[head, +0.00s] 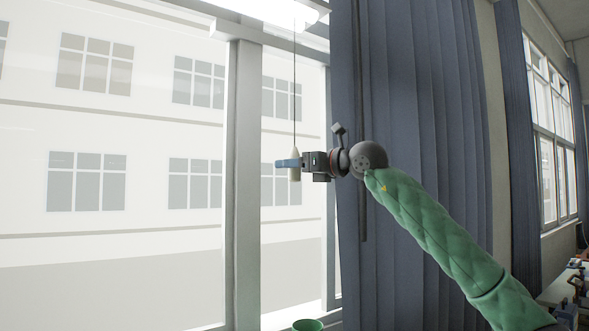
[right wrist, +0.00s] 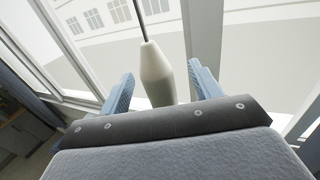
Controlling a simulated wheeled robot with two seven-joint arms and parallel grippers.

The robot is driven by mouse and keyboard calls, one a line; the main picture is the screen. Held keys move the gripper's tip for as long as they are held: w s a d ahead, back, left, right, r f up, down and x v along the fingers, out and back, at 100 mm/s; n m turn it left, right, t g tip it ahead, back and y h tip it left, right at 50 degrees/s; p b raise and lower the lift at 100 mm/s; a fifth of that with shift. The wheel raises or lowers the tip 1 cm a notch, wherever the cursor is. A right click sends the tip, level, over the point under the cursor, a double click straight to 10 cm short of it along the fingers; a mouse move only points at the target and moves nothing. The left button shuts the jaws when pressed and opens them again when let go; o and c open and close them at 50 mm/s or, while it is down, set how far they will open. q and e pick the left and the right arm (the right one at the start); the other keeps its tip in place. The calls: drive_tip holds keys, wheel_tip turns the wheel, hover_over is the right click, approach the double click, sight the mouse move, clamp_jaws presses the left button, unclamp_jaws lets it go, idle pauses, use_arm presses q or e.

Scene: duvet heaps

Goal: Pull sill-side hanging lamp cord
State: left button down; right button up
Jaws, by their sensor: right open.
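A thin dark lamp cord (head: 295,80) hangs straight down in front of the window, with a cream, tapered pull (head: 295,170) at its lower end. My right gripper (head: 288,163) is at the pull, level with it in the head view. In the right wrist view, the pull (right wrist: 156,76) stands between the two blue fingers of my open right gripper (right wrist: 158,88), with a gap visible on each side. The cord (right wrist: 141,22) runs up from the top of the pull. My left gripper is not in view.
A tall window with a pale post (head: 243,190) lies behind the cord. A blue-grey curtain (head: 420,120) hangs to the right, behind my right arm. A green round container (head: 308,325) shows at the bottom edge. Cluttered surface items (head: 570,290) show at the lower right.

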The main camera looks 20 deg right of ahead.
drive_tip(key=b+v, duration=0.4)
drive_tip(key=v, duration=0.4)
idle(0.5)
